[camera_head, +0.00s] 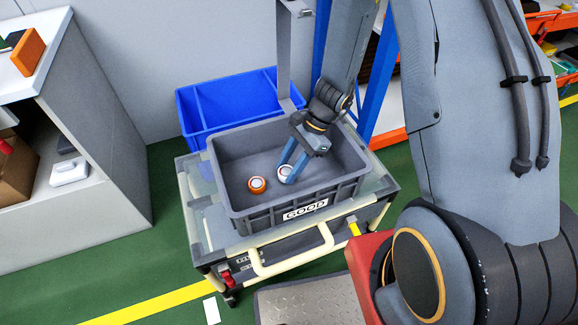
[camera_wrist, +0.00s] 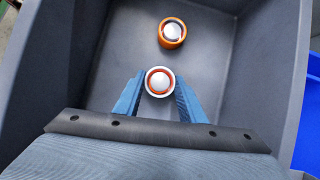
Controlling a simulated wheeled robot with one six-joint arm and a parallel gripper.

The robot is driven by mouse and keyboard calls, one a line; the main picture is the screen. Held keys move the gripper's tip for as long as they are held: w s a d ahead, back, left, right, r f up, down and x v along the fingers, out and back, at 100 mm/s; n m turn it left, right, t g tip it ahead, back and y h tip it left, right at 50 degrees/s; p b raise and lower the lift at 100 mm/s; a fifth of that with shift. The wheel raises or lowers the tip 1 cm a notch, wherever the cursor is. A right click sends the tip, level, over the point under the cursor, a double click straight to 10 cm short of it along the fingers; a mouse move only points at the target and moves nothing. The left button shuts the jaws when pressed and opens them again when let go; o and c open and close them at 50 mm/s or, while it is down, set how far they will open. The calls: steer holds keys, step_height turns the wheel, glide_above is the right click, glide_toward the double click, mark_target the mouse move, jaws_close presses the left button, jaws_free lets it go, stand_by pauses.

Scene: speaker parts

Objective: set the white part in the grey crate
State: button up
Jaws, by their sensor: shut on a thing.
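The grey crate (camera_head: 349,186) stands on a wheeled cart, with a "GOOD" label on its front wall. My gripper (camera_head: 288,172) reaches down inside it, its blue fingers shut on the white part (camera_head: 285,171). In the wrist view the white part (camera_wrist: 159,80) is a round white ring with an orange-red ring and a pale centre, held between the fingertips (camera_wrist: 159,90). It is at or close above the crate floor; I cannot tell if it touches. An orange round part (camera_head: 257,185) with a silver dome stands on the crate floor to its left, apart from it.
A blue bin (camera_head: 228,99) stands behind the grey crate. The crate walls (camera_wrist: 277,70) surround my gripper. A grey cabinet (camera_head: 95,170) with an orange item (camera_head: 28,52) on top is at the left. The crate floor has bare room around both parts.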

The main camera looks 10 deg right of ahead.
steer(key=shift+f+b, duration=0.3)
steer(key=shift+f, duration=0.15)
steer(key=o, duration=1.3)
steer(key=v, duration=0.7)
steer(key=shift+d+r+p, duration=0.15)
steer(key=shift+r+p, duration=0.25)
steer(key=shift+p, duration=0.05)
steer(key=shift+w, duration=0.1)
steer(key=s+d+r+n+h+p, duration=0.2)
steer(key=s+r+n+p, duration=0.1)
steer(key=r, duration=0.6)
steer(key=s+d+r+n+t+h+p, duration=0.1)
steer(key=s+d+r+n+h+p, duration=0.1)
steer(key=s+r+n+p, duration=0.2)
steer(key=s+d+r+n+h+p, duration=0.1)
steer(key=s+r+n+p, duration=0.2)
steer(key=s+r+n, duration=0.4)
step_height(320, 180, up, 7)
steer(key=shift+s+d+f+t+h+p, duration=0.2)
steer(key=shift+s+d+t+h+p, duration=0.15)
steer(key=shift+s, duration=0.4)
